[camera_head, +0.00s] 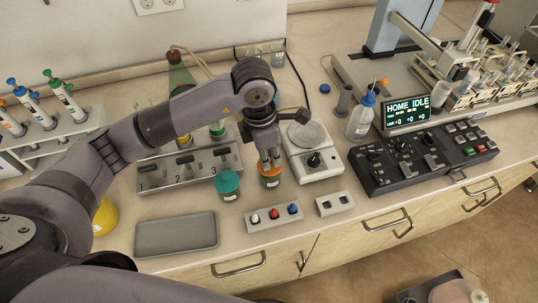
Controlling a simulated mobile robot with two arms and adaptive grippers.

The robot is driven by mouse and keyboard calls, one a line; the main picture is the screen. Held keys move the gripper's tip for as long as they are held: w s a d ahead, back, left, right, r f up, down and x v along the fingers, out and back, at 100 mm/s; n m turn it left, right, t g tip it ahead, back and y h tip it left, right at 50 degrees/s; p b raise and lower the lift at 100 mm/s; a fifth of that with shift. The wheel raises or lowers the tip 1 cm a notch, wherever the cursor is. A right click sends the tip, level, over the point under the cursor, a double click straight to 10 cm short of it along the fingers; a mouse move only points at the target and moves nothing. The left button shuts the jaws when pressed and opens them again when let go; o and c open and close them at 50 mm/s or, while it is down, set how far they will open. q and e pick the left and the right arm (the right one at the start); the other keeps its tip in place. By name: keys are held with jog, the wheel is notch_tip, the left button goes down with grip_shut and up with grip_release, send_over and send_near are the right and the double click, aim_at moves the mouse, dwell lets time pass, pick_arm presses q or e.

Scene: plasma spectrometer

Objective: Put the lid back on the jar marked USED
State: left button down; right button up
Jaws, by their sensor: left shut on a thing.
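A small dark jar (270,183) with a pale label stands on the bench, and an orange lid (263,171) shows at its top. My left gripper (270,165) points down at this jar, its fingers shut on the orange lid. I cannot tell whether the lid is seated or just above the rim. A second jar with a teal lid (227,181) stands to its left, closed. The writing on both labels is too small to read, so I cannot tell which is marked USED. My right gripper is not in view.
A numbered tray (160,178) stands behind the jars, and a white stirrer-like device (318,165) is close on the right. A block with coloured knobs (273,217) and a grey tray (176,236) lie in front. A spray bottle (361,118) and control panel (420,155) stand further right.

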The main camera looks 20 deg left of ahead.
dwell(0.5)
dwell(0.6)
pick_arm(q)
jog(key=shift+f+b, duration=0.2)
jog(key=shift+b, duration=0.8)
dwell(0.6)
jog(key=c, duration=1.5)
grip_release()
jog(key=o, duration=0.5)
jog(key=shift+c, duration=0.2)
jog(key=shift+r, duration=0.15)
